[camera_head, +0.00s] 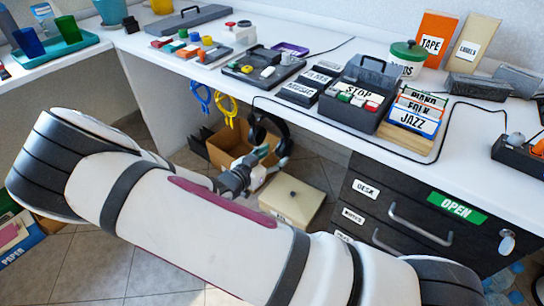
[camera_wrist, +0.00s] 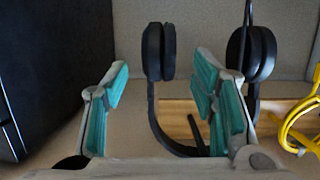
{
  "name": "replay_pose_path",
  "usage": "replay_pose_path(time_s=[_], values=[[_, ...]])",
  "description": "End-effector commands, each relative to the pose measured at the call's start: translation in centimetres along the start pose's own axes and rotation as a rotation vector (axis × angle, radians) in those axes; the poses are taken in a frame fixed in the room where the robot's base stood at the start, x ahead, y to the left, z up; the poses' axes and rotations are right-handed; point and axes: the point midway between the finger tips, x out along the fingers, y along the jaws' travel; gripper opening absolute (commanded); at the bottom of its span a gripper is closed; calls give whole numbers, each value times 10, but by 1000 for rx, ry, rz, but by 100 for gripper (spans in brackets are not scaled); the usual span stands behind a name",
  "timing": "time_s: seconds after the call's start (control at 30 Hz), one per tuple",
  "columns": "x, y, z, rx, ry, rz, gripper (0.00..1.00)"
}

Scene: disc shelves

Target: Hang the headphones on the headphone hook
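The black headphones (camera_head: 257,132) are below the front edge of the white counter, between the yellow cable and the dark drawers. In the wrist view, their two round ear cups (camera_wrist: 158,52) are at the top and the curved headband (camera_wrist: 172,146) is at the bottom. A short dark peg (camera_wrist: 195,130), likely the hook, shows inside the headband's curve; whether they touch is unclear. My gripper (camera_head: 262,165) is beside the headphones. In the wrist view, its teal-padded fingers (camera_wrist: 163,92) are wide apart. One ear cup and part of the band appear between them, with no visible grip.
A yellow cable (camera_head: 229,110) and a blue cable (camera_head: 201,97) hang left of the headphones. An open cardboard box (camera_head: 226,144) and a cream box (camera_head: 292,200) stand on the floor below. Dark drawers (camera_head: 375,205) are at the right. The counter (camera_head: 330,130) overhangs this space.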

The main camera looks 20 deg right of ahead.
Motion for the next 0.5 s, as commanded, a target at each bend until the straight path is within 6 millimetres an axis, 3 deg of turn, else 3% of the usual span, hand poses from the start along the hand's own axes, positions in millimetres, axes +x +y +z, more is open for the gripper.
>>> replay_pose_path(time_s=[0.27,0.5], values=[[-6,-1,-1,2,1,-2,52],[-45,-2,0,3,-1,-5,52]])
